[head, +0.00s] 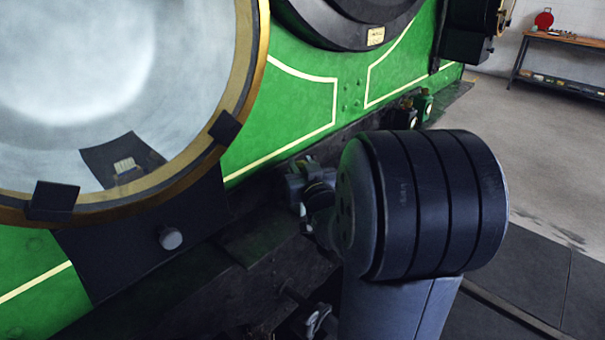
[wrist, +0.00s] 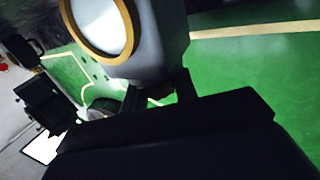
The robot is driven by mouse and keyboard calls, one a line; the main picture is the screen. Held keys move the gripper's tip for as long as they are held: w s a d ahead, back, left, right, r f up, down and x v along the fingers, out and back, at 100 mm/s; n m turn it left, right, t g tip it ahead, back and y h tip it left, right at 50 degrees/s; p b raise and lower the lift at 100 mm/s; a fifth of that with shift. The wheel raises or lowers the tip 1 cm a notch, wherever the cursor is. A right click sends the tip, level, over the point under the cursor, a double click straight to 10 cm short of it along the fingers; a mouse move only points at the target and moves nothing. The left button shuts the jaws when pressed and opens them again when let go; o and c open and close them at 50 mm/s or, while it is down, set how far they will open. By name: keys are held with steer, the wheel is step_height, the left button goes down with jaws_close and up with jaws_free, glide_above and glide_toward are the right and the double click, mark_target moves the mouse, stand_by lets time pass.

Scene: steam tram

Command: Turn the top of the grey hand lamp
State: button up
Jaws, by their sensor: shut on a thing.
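The grey hand lamp (wrist: 165,40) is large in the wrist view, with a brass-ringed pale lens (wrist: 100,25) facing left. My gripper (wrist: 158,95) has its two dark fingers at the lamp's end nearest the camera, shut on its top. In the head view a small part of the grey lamp (head: 295,182) shows beside the green tram side, left of my large dark arm joint, which hides much of the gripper.
A big round brass-rimmed glass (head: 257,60) fills the left of the head view. A black lamp (head: 402,117) and a green lamp (head: 424,104) stand farther along the dark ledge. A workbench (head: 560,42) is at the far right. The floor on the right is clear.

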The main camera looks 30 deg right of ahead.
steer(key=shift+a+f+m+g+h+b, duration=0.15)
steer(key=shift+m+g+h+b, duration=0.15)
steer(key=shift+m+h+b, duration=0.8)
steer(key=h, duration=0.1)
steer(key=m+g+h, duration=0.1)
steer(key=shift+r+h, duration=0.2)
steer(key=shift+h, duration=0.1)
steer(key=m+g+h+p, duration=0.2)
steer(key=h+p, duration=0.1)
steer(key=shift+r+m+h, duration=0.1)
steer(key=shift+m+h, duration=0.2)
steer(key=shift+m+g+h+p, duration=0.75)
steer(key=shift+m+g+h, duration=0.05)
steer(key=shift+g, duration=0.2)
steer(key=o, duration=1)
steer(key=v, duration=1)
steer(key=shift+s+a, duration=0.1)
steer(key=shift+a, duration=0.15)
